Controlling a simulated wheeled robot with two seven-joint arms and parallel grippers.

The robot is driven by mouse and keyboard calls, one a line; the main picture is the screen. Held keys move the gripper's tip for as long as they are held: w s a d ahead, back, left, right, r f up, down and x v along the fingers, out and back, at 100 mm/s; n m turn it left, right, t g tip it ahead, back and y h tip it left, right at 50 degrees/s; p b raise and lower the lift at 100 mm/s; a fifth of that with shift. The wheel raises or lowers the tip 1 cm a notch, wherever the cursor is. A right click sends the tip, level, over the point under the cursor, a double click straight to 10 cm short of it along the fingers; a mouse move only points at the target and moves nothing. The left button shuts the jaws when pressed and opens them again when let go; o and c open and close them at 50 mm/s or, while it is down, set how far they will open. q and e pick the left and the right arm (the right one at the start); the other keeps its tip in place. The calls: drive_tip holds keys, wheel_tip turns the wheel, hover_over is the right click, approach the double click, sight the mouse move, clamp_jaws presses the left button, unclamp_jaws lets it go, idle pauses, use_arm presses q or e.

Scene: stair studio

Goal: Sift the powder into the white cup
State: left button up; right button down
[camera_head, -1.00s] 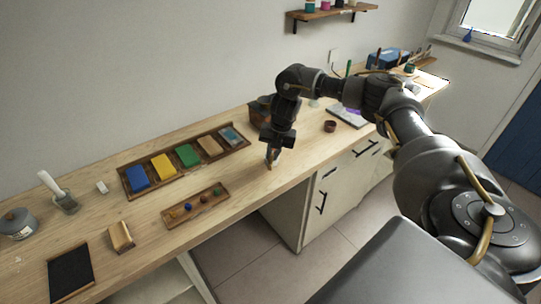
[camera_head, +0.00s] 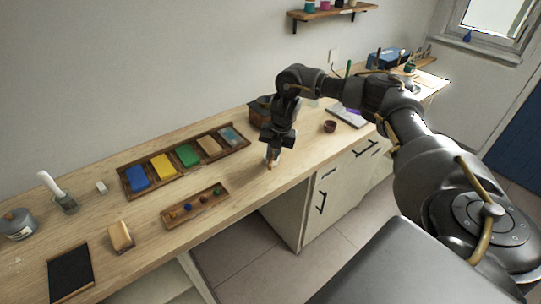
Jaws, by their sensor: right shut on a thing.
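My right gripper (camera_head: 271,160) points down over the wooden bench, near its front edge, right of the tray of coloured blocks. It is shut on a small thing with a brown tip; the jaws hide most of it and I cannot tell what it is. A pale patch shows beside the fingers, too small to name. I cannot make out a white cup, a sieve or powder for certain. My left gripper is not in view.
A long tray (camera_head: 128,193) holds coloured blocks; a smaller tray (camera_head: 168,221) holds little balls. A brown bowl (camera_head: 330,126) stands to the right. A glass jar (camera_head: 66,204), a grey jar (camera_head: 17,225) and a black slate (camera_head: 70,272) are at left. The bench's front edge is close.

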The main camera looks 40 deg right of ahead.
drive_tip(key=shift+a, duration=1.25)
drive_tip(key=d, duration=0.2)
drive_tip(key=shift+w+d, duration=0.1)
drive_tip(key=shift+d, duration=0.25)
drive_tip(key=a, duration=0.3)
drive_tip(key=d, duration=0.3)
drive_tip(key=shift+a, duration=1.55)
drive_tip(key=d, duration=0.3)
drive_tip(key=shift+a, duration=1.5)
drive_tip(key=d, duration=0.3)
drive_tip(key=shift+a, duration=0.1)
